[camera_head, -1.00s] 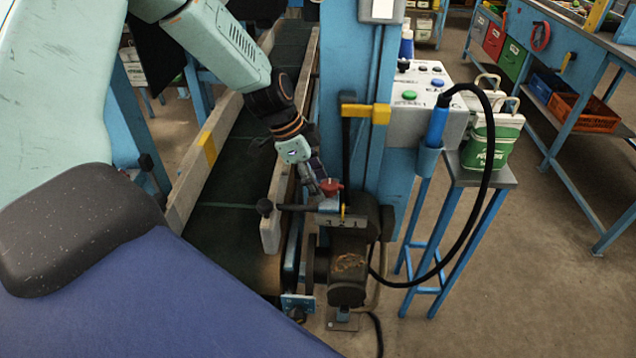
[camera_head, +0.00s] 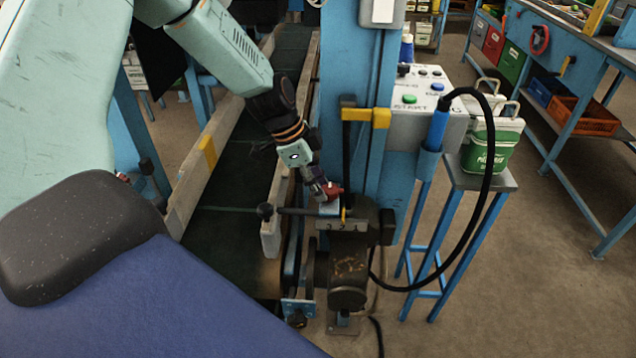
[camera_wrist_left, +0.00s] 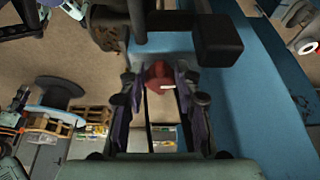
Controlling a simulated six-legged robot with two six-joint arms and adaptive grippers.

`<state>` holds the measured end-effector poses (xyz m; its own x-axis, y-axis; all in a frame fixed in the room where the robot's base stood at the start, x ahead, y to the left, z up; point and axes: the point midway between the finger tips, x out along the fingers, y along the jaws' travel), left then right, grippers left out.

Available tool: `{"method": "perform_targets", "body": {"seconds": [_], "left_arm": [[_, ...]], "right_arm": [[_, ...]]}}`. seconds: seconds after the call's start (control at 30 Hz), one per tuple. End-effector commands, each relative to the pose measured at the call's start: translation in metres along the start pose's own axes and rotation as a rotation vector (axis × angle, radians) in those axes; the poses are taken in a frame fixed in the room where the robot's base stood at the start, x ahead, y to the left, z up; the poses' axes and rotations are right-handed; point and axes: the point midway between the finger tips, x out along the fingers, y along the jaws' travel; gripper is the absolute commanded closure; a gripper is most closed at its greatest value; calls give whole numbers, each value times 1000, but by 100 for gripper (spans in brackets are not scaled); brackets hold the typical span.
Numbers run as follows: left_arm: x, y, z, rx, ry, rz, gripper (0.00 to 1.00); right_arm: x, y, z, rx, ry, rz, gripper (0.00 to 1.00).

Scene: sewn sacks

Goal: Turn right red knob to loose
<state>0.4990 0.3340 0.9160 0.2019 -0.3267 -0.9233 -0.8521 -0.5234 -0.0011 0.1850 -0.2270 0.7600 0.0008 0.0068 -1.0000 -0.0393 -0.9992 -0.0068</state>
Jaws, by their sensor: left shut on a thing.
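The right red knob (camera_head: 334,191) sits on top of the dark motor housing at the near end of the conveyor, beside a numbered plate (camera_head: 345,225). My left gripper (camera_head: 326,190) reaches down from the upper left and is shut on this knob. In the left wrist view the red knob (camera_wrist_left: 158,76), with a white mark on it, lies between the two fingers (camera_wrist_left: 160,98). The fingers partly cover the knob in the head view. My right gripper is not in view.
A control box (camera_head: 412,115) with a hanging black cable (camera_head: 488,180) stands to the right. The conveyor belt (camera_head: 230,215) lies left.

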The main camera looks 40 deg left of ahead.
Motion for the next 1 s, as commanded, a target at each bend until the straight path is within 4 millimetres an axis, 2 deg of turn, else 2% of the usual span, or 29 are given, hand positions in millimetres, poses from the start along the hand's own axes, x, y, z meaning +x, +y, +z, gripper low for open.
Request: {"method": "perform_targets", "body": {"seconds": [0.27, 0.7, 1.0], "left_arm": [[0, 3, 0, -54, -2, -19, 99], [-1, 13, -2, -374, -5, -149, 99], [1, 16, -3, -516, -4, -210, 99]], "right_arm": [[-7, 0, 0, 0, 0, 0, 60], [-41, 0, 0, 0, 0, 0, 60], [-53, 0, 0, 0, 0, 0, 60]]}}
